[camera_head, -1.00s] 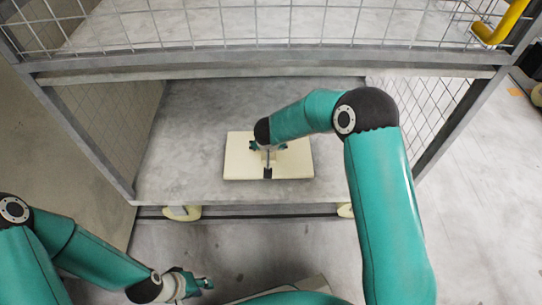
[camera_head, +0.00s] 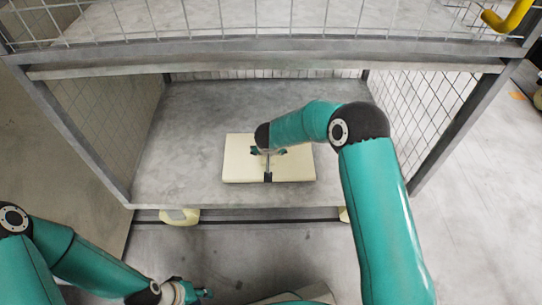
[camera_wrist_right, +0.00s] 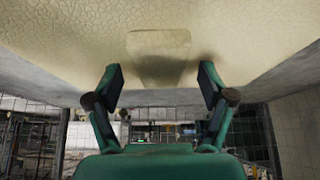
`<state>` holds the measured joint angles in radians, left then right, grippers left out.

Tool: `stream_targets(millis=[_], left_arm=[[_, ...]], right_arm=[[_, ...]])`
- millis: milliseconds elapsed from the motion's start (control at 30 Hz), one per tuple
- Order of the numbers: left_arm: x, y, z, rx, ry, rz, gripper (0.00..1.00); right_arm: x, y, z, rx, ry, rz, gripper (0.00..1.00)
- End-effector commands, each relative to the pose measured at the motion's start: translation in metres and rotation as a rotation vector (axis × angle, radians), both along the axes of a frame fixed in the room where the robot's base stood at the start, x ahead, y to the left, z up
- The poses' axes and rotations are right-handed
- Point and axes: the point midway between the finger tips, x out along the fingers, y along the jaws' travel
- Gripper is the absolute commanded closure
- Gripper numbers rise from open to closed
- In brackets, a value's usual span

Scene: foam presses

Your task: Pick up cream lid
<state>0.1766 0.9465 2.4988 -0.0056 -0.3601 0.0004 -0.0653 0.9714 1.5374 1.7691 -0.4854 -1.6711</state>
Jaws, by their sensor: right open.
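The cream lid (camera_head: 240,167) is a flat, pale square panel lying on the grey cart deck. A dark strip shows at the middle of its near edge. In the right wrist view its textured cream surface (camera_wrist_right: 60,40) fills the top, with a raised or recessed block (camera_wrist_right: 160,55) in the middle. My right gripper (camera_head: 268,152) is over the middle of the lid, fingers apart. In the wrist view the open fingers (camera_wrist_right: 161,80) stand either side of that block, with no clear grip on it. My left gripper (camera_head: 203,294) is low at the bottom edge, away from the lid; its jaws are unclear.
The lid rests on the deck (camera_head: 180,125) of a wheeled cage cart, with mesh walls at the sides and back. A metal crossbar (camera_head: 270,68) spans above and in front of it. Bare deck surrounds the lid. A yellow handle (camera_head: 508,18) is at upper right.

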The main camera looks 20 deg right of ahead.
Motion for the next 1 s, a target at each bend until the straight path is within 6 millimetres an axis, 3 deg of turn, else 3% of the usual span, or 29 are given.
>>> stream_targets(millis=[867,1000], left_arm=[[0.0000,0.0000,0.0090,0.000,0.000,0.000,0.69],[0.0000,0.0000,0.0090,0.000,0.000,0.000,0.69]], right_arm=[[0.0000,0.0002,-0.0043,0.000,0.000,0.000,0.19],[0.0001,0.0003,-0.0043,0.001,0.000,0.000,0.37]])
